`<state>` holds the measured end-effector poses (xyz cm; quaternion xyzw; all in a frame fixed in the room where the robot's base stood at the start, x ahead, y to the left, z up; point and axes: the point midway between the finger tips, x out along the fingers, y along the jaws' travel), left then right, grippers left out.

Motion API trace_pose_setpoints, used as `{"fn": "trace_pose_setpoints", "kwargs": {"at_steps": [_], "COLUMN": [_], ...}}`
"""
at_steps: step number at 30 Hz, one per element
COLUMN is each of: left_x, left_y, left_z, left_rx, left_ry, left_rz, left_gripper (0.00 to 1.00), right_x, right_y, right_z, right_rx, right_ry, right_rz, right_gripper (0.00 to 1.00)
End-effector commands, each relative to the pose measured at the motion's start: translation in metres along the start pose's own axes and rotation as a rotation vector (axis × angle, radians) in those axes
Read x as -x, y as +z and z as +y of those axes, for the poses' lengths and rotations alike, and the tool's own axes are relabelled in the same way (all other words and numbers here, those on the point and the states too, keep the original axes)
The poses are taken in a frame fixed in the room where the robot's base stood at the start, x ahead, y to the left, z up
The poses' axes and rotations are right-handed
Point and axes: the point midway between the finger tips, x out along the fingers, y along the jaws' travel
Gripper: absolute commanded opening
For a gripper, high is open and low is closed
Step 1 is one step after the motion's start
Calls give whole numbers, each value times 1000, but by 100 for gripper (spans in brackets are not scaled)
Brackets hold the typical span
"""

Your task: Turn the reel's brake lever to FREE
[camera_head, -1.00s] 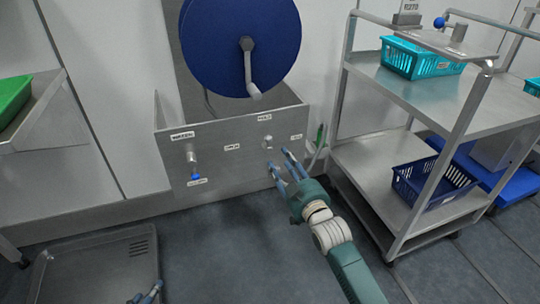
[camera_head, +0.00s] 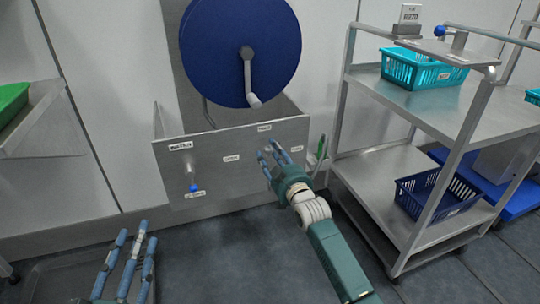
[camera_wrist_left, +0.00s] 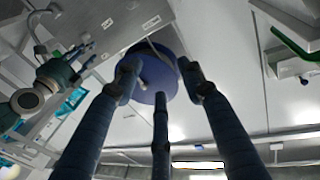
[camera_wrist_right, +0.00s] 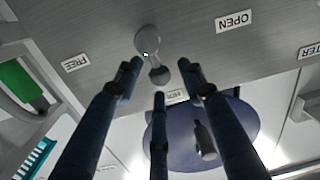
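The brake lever (camera_wrist_right: 158,68) is a small grey handle on a round pivot on the steel panel (camera_head: 225,185). In the right wrist view it points toward the HOLD label (camera_wrist_right: 176,95); the FREE label (camera_wrist_right: 76,62) is to the left of the pivot. In the head view my right gripper (camera_head: 272,154) covers the lever, with HOLD (camera_head: 264,127) above and FREE (camera_head: 297,149) to the right. My right gripper is open, its fingertips spread around the lever's end; contact cannot be told. My left gripper (camera_head: 128,240) is open and empty at the lower left.
The blue reel (camera_head: 215,55) with its crank (camera_head: 249,80) hangs above the panel. A blue-tipped valve (camera_head: 193,186) is left on the panel, near the OPEN label (camera_head: 231,158). A steel cart (camera_head: 455,130) with baskets stands right. A grey tray (camera_head: 50,275) lies lower left.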

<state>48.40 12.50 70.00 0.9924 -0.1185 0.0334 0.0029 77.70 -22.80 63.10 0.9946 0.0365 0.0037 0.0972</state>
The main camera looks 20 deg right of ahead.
Motion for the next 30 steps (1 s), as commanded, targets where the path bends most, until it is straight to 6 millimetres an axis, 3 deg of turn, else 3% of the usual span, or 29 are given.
{"fn": "trace_pose_setpoints", "kwargs": {"at_steps": [6, 14, 20, 30], "left_x": [-1, -1, -1, -1], "left_y": [-15, -17, -16, -8], "left_z": [2, 2, 2, 1], "left_rx": [2, 2, 2, 1], "left_ry": [4, 4, 4, 2], "left_rz": [68, 73, 72, 28], "left_gripper": [40, 40, 40, 40], "right_x": [-8, -8, -8, -8], "right_y": [0, 0, 0, -1], "right_z": [0, 0, 0, 1], "right_rx": [0, 0, 0, -27], "right_ry": [-1, -1, 0, 0], "right_rz": [0, -1, 0, 1], "right_gripper": [40, 40, 2, 0]}}
